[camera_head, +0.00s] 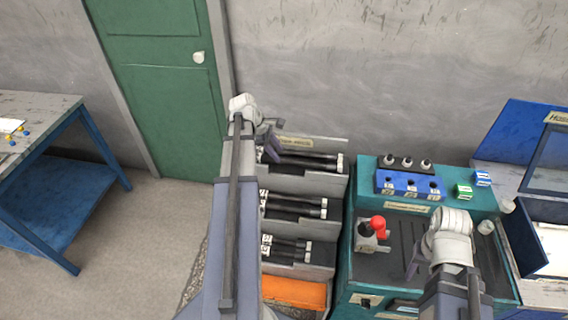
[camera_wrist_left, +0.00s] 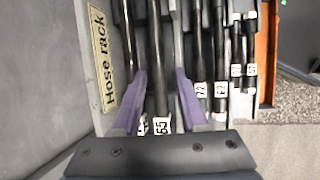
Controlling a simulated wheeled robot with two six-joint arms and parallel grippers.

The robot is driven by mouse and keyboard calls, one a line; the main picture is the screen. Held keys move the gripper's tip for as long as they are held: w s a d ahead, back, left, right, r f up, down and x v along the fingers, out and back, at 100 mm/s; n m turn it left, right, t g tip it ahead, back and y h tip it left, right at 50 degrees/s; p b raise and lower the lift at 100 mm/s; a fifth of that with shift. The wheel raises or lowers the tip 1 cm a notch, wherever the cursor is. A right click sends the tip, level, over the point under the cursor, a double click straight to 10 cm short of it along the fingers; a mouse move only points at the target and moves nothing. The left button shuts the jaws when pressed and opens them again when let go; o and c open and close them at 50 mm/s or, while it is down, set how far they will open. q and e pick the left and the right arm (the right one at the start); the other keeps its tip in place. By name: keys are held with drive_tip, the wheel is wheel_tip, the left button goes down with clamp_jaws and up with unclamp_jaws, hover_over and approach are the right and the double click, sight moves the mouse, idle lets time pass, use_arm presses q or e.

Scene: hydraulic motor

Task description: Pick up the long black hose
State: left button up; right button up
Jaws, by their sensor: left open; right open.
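Black hoses with white labelled ends lie in a stepped grey hose rack (camera_head: 320,185). The top-tier hoses (camera_head: 318,162) look longest. My left gripper (camera_head: 268,148) is open at the left end of the top tier. In the left wrist view, the open fingers of the left gripper (camera_wrist_left: 161,75) stand on either side of one long black hose (camera_wrist_left: 157,50), whose white end label shows just in front of the palm. Another black hose (camera_wrist_left: 122,45) lies beside it, nearer the "Hose rack" sign. My right gripper (camera_head: 411,262) is open and empty over the teal bench.
The teal workbench (camera_head: 345,285) right of the rack bears a red-topped part (camera_head: 376,227), a blue block (camera_head: 408,186) and a small green block (camera_head: 463,190). An orange panel (camera_head: 293,291) sits at the rack's base. A blue table (camera_head: 60,190) stands at left, with clear floor between.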

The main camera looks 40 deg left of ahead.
sight(283, 159)
use_arm(q)
drive_tip(key=shift+b+x, duration=2.3)
drive_tip(key=shift+x, duration=0.35)
use_arm(e)
drive_tip(key=shift+f, duration=2.35)
use_arm(q)
drive_tip(key=shift+w+a, duration=0.1)
drive_tip(key=shift+a, duration=0.05)
drive_tip(key=shift+r, duration=0.1)
use_arm(e)
drive_tip(key=shift+r, duration=0.1)
use_arm(q)
clamp_jaws()
